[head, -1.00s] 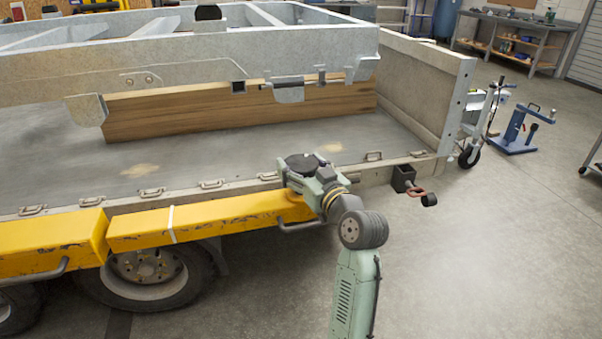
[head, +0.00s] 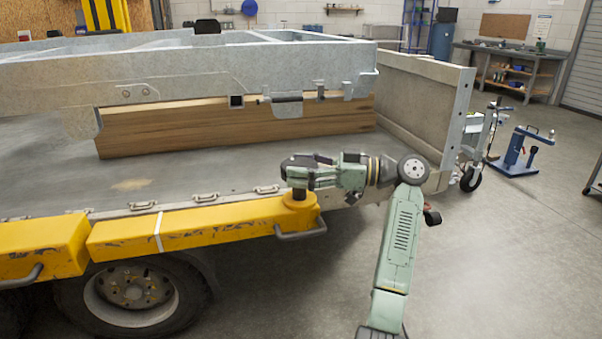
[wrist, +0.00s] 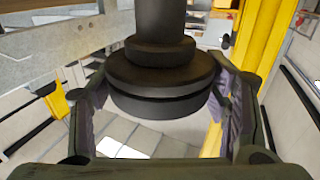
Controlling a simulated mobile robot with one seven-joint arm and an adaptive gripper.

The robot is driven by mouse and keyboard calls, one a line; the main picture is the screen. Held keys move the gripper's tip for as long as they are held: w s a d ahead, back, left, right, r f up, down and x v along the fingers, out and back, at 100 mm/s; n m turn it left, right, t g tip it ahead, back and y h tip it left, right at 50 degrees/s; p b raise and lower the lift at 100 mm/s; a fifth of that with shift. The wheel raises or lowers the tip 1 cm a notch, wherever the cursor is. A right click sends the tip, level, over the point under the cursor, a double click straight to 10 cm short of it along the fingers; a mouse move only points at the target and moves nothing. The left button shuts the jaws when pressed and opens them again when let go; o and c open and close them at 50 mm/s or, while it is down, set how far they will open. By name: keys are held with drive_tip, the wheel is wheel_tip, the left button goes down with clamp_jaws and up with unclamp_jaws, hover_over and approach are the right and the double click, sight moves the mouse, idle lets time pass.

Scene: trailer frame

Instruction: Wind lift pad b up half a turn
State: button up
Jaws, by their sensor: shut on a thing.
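Lift pad b (wrist: 160,88) is a black round stack of discs on a thick dark stem (wrist: 162,22). In the wrist view it sits between the two fingers of my gripper (wrist: 160,105), which are shut on its sides. In the head view my gripper (head: 297,166) is above the end of the yellow lift arm (head: 210,222), at the trailer bed's side edge. The short brown stem (head: 299,195) stands on that yellow arm. The pad is mostly hidden by my gripper in the head view.
A grey steel frame (head: 190,78) rests on a wooden beam (head: 240,130) on the trailer bed, behind my gripper. A bent handle (head: 305,229) juts from the yellow arm's end. A tall end board (head: 425,105) stands at right. The floor at front right is clear.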

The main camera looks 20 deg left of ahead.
drive_tip(key=shift+a+f+n+g+h+b, duration=0.15)
drive_tip(key=shift+n+g+h, duration=0.4)
drive_tip(key=shift+n+g, duration=0.6)
drive_tip(key=shift+d+f+n+g+h+b, duration=0.15)
drive_tip(key=shift+n+g+h, duration=0.5)
drive_tip(key=shift+g, duration=0.9)
drive_tip(key=shift+a+n+g, duration=0.15)
drive_tip(key=shift+n+g, duration=0.15)
drive_tip(key=shift+g, duration=0.1)
drive_tip(key=o, duration=1)
drive_tip(key=shift+a+f, duration=0.1)
drive_tip(key=shift+c, duration=0.2)
drive_tip(key=shift+o, duration=1.1)
drive_tip(key=shift+r, duration=0.2)
wheel_tip(320, 180, up, 10)
